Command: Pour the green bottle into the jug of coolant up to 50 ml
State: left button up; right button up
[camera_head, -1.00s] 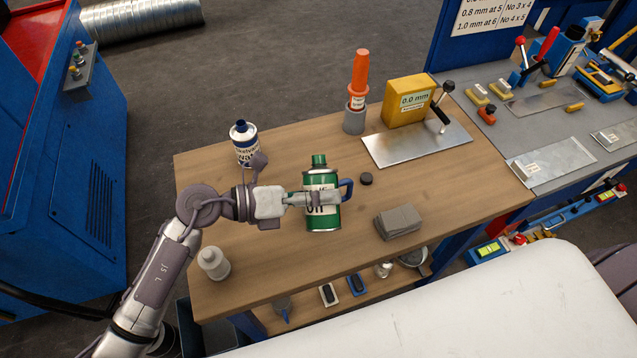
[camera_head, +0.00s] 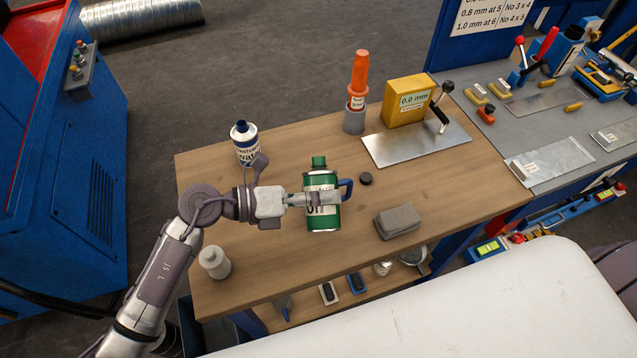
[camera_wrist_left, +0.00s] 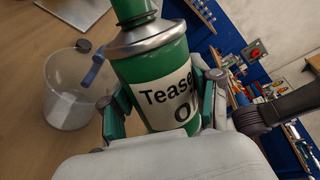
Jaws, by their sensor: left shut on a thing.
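The green bottle, a metal can with a "Teasel O…" label, shows in the head view (camera_head: 320,181) and the left wrist view (camera_wrist_left: 160,62). My left gripper (camera_head: 322,198) is shut around its body, with a finger on each side in the wrist view. The bottle looks about upright in the head view. The clear jug (camera_wrist_left: 68,100) stands on the bench beside the bottle in the wrist view. In the head view the bottle and gripper hide most of it, and its blue handle (camera_head: 347,187) shows at their right. I cannot read its level. My right gripper is out of view.
The bench's front left is mostly clear.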

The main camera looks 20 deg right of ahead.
pick_arm(q)
jog(key=shift+s+f+n+p, duration=0.1)
jog(key=shift+n+p, duration=0.3)
jog(key=shift+p, duration=0.15)
dwell(0.9)
jog(key=shift+s+r+n+g+p, duration=0.15)
jog(key=shift+r+n+g+p, duration=0.4)
jog(key=shift+p, duration=0.9)
dwell(1.0)
jog(key=shift+s+a+f+n+y, duration=0.15)
jog(key=shift+f+n+y, duration=0.15)
jog(key=shift+f+n, duration=0.4)
dwell(2.0)
